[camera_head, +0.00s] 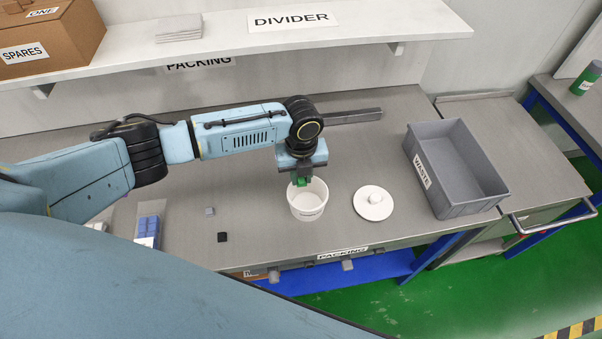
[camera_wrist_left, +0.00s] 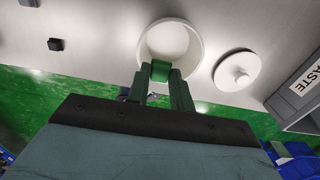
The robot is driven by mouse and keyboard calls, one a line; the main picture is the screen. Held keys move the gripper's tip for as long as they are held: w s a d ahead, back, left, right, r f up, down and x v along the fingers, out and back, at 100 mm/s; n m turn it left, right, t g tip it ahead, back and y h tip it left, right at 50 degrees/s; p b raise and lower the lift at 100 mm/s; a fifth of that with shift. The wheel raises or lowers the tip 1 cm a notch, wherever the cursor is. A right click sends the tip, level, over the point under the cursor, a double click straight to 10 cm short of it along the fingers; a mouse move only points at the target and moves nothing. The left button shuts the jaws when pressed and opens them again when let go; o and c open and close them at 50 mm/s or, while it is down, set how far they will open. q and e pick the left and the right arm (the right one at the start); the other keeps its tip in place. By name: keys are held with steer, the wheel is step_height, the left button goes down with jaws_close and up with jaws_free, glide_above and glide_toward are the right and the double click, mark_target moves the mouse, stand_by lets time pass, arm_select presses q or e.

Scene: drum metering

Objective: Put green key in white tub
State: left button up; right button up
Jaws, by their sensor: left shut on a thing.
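The white tub (camera_head: 308,205) stands upright and open on the grey bench, with its lid off. My left gripper (camera_head: 302,181) is just above the tub's back rim and points down. In the left wrist view, the gripper (camera_wrist_left: 160,82) is shut on the green key (camera_wrist_left: 159,70), a small green block between the fingertips. The key shows against the opening of the white tub (camera_wrist_left: 190,45); I cannot tell how far above the rim it is. The white lid (camera_head: 373,203) with a round knob lies flat to the right of the tub. My right gripper is not in view.
A grey bin (camera_head: 473,190) labelled WASTE stands to the right of the lid. A small grey cube (camera_head: 210,211) and a black cube (camera_head: 222,237) lie to the left. A shelf (camera_head: 350,22) runs along the back above the bench. The bench's front edge is close to the tub.

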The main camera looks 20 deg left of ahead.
mark_target(301, 186)
arm_select(q)
steer(key=shift+f, duration=0.15)
stand_by(0.3)
steer(key=shift+f+b, duration=1.65)
steer(key=shift+f, duration=0.65)
steer(key=shift+f+b, duration=0.85)
steer(key=shift+f, duration=0.35)
steer(key=shift+f+b, duration=1.5)
steer(key=shift+f, duration=0.5)
steer(key=o, duration=1)
steer(key=shift+o, duration=0.2)
